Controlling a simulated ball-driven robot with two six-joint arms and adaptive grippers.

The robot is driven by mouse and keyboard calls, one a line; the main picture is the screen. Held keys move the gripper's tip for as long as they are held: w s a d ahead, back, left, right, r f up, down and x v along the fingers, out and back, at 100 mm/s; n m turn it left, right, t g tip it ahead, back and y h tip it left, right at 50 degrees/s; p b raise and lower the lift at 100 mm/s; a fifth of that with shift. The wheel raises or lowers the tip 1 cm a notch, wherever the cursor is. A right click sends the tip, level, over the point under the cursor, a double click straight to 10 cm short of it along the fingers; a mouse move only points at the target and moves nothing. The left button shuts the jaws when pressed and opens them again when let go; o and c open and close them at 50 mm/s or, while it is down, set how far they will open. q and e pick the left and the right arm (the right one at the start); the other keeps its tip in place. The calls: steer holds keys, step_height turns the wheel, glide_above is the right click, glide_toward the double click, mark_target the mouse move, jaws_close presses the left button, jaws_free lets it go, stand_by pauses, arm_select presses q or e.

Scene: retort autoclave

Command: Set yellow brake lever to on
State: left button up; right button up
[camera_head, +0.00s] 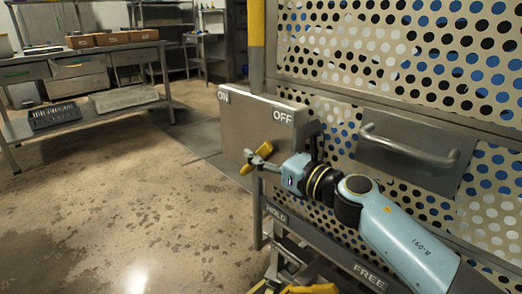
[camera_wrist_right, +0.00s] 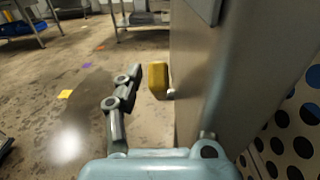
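The yellow brake lever (camera_head: 257,159) shows as a short yellow handle at the lower front edge of a grey metal box (camera_head: 262,125). The box is marked ON at its left and OFF at its right. In the right wrist view the yellow handle (camera_wrist_right: 158,77) stands ahead, beside the box wall, on a small pale stub. My right gripper (camera_head: 259,160) is at the handle in the head view. One finger stands spread left of the handle in the wrist view; the other is mostly hidden. I cannot tell whether they touch. My left gripper is not in view.
A perforated panel with a bar handle (camera_head: 410,148) stands close on the right. A lower rail (camera_head: 330,250) reads HOLD and FREE. A yellow post (camera_head: 256,38) rises behind the box. A workbench (camera_head: 75,75) stands at the far left. The floor between is open.

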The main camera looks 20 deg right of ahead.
steer(key=shift+w+a, duration=0.1)
steer(key=shift+w, duration=0.15)
jaws_close()
stand_by(0.3)
